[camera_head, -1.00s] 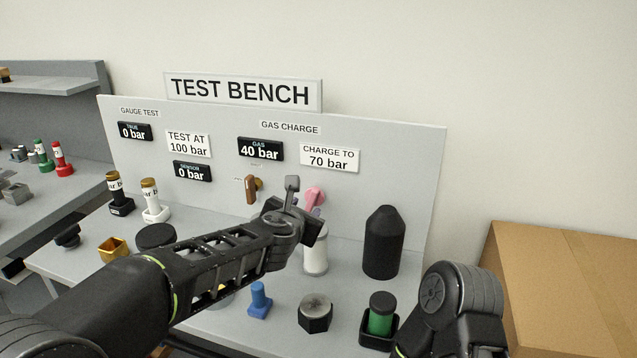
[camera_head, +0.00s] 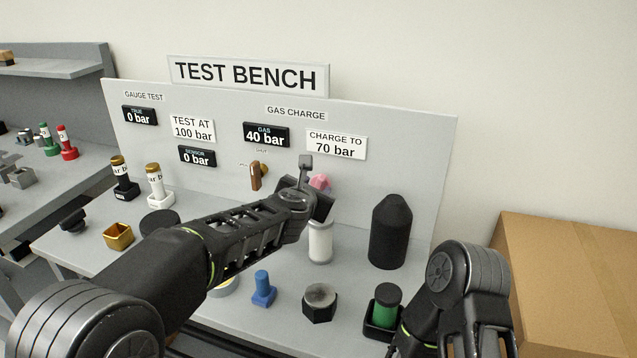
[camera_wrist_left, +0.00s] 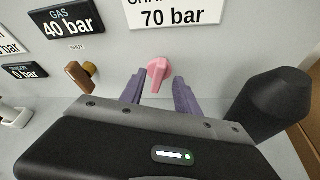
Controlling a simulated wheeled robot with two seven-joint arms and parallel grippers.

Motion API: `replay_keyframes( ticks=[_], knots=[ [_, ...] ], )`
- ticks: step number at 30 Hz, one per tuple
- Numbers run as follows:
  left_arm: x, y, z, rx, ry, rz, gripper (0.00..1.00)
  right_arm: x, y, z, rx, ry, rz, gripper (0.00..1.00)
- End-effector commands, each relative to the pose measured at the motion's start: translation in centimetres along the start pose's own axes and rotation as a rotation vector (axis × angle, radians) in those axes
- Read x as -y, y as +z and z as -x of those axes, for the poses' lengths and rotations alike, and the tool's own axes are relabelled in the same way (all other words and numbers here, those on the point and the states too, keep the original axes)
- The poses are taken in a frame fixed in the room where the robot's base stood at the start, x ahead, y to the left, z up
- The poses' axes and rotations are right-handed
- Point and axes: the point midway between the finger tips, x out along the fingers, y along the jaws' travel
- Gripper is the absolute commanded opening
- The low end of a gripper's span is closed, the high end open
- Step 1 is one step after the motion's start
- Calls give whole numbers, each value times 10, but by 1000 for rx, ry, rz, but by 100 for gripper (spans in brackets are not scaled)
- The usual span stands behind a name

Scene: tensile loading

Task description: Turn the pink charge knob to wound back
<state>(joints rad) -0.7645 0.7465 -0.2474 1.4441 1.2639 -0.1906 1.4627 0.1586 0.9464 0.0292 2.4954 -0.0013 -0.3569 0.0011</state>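The pink charge knob (camera_head: 321,181) is on the upright panel under the "CHARGE TO 70 bar" sign, mostly hidden behind my left gripper (camera_head: 314,192) in the head view. In the left wrist view the knob (camera_wrist_left: 158,72) shows fully, its narrow end pointing down and slightly left. My left gripper (camera_wrist_left: 159,82) is open, with one finger on each side of the knob and visible gaps to both. Whether the tips reach past the knob is unclear. The gas display (camera_head: 266,134) reads 40 bar.
A brown lever (camera_head: 257,176) marked "SHUT" is left of the knob. A white cylinder (camera_head: 320,243) stands below the gripper, and a tall black bottle (camera_head: 390,232) stands to the right. A cardboard box (camera_head: 560,285) is at far right.

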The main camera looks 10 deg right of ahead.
Motion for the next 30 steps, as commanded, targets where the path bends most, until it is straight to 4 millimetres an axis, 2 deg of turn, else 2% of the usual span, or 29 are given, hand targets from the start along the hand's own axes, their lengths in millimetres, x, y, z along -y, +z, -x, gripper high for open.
replay_keyframes(
  ticks=[3,9,20,30],
  knots=[
    [0,1,-18,-2,-1,-2,38,3,0,8,0,0,0,36],
    [-1,1,-39,-1,0,0,38,6,0,16,1,0,0,36],
    [0,0,-44,0,0,0,38,6,0,16,1,0,0,36],
    [0,0,-44,0,0,0,10,6,0,16,1,0,0,36]
  ],
)
